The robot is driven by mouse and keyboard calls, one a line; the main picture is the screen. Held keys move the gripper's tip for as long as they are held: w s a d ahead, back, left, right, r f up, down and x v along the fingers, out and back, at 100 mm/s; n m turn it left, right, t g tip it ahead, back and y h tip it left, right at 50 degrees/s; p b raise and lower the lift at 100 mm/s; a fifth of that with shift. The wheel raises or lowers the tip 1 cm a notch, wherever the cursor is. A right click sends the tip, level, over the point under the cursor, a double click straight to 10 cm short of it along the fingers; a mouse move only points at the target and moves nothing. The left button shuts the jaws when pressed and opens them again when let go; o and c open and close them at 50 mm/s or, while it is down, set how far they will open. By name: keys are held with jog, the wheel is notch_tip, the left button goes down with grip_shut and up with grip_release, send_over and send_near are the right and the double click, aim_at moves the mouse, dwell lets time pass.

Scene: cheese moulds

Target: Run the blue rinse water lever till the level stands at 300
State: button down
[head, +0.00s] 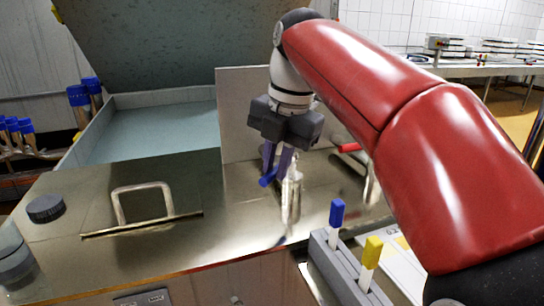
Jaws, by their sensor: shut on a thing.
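The blue lever (267,181) sits on a shiny metal tap (292,195) that rises from the steel top. My gripper (277,164) comes down from above, its two dark purple fingers shut on the blue lever. The fingers cover part of the lever, so its exact angle is hard to tell. I can see no water level, vessel or scale with 300 on it; the area behind and right of the tap is partly hidden by my arm.
A red lever (349,147) is close right of my gripper. A grey rack (340,270) holds blue-topped and yellow-topped pieces in front. A handled lid (150,205) and black knob (45,208) lie left. A pale panel (238,110) stands behind; an open basin (150,130) is at back left.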

jog(key=shift+s+d+n, duration=0.15)
jog(key=shift+d+n, duration=0.2)
jog(key=shift+n, duration=0.25)
jog(key=c, duration=1.4)
grip_release()
jog(key=shift+o, duration=0.2)
notch_tip(320, 180, up, 8)
jog(key=d+p, duration=0.1)
jog(key=p, duration=0.1)
jog(key=shift+s+d+f, duration=0.15)
jog(key=shift+s, duration=0.25)
